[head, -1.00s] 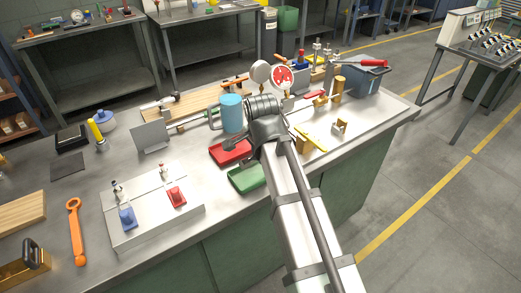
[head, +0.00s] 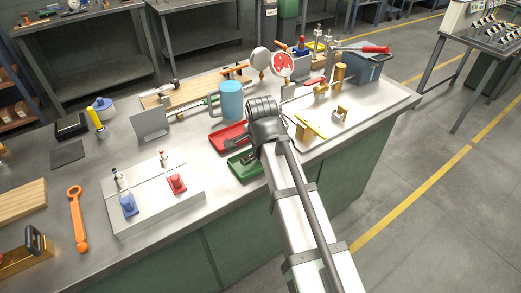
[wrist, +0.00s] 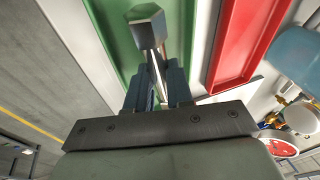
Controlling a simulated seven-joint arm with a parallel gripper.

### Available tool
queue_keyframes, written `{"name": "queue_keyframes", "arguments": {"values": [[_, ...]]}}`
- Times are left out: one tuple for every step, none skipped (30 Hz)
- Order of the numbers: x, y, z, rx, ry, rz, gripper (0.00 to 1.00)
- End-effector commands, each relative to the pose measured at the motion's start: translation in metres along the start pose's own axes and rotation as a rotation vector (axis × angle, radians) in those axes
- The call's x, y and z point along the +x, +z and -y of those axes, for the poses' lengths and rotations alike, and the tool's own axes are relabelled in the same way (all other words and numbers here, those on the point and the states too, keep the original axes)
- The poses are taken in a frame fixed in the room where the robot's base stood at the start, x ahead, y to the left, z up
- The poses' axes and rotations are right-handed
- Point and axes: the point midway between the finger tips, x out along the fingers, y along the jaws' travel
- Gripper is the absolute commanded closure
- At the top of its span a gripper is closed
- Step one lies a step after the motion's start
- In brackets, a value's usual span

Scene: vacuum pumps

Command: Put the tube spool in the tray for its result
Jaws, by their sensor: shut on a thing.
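My gripper (wrist: 156,92) is shut on the tube spool (wrist: 148,26), a grey metal piece with a blocky end and a thin bright stem between the fingers. In the wrist view the spool is over the green tray (wrist: 112,22); I cannot tell whether it touches the floor of the tray. In the head view my gripper (head: 246,157) is at the green tray (head: 240,175), and the spool is hard to make out there. The red tray (head: 219,140) lies just behind the green one and looks empty in the wrist view (wrist: 238,45).
A light-blue cylinder (head: 231,99) stands behind the red tray, near round gauges (head: 283,64). A metal plate with blue (head: 129,205) and red (head: 176,183) parts lies to the left. Brass-coloured parts (head: 341,115) stand on the right. The bench's front edge is close.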

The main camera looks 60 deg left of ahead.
Motion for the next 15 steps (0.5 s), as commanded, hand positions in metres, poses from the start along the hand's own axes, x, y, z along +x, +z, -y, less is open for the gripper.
{"name": "queue_keyframes", "arguments": {"values": [[0.0003,0.0,0.0001,0.0,0.0,0.0,1.0],[0.0005,0.0,-0.0001,0.0,0.0,0.0,1.0],[0.0008,0.0001,-0.0002,0.0,0.0,0.0,1.0],[0.0011,0.0001,-0.0002,0.0,-0.001,0.0,1.0],[0.0015,0.0002,-0.0003,0.0,-0.001,0.0,1.0],[0.0019,0.0003,-0.0005,0.0,-0.001,0.0,1.0],[0.0023,0.0004,-0.0006,0.0,-0.001,0.0,1.0],[0.0026,0.0005,-0.0007,0.0,-0.001,0.0,1.0],[0.003,0.0005,-0.0007,0.0,-0.001,0.0,1.0],[0.0034,0.0006,-0.0008,0.0,-0.001,0.0,1.0],[0.0037,0.0006,-0.0009,0.0,-0.001,0.0,1.0],[0.0041,0.0007,-0.0011,0.0,-0.001,0.0,1.0],[0.0045,0.0008,-0.0012,0.0,-0.001,0.0,1.0],[0.0044,0.0007,-0.0011,0.0,-0.001,-0.001,0.77],[0.0043,0.0007,-0.0011,0.0,-0.001,0.0,0.73]]}}
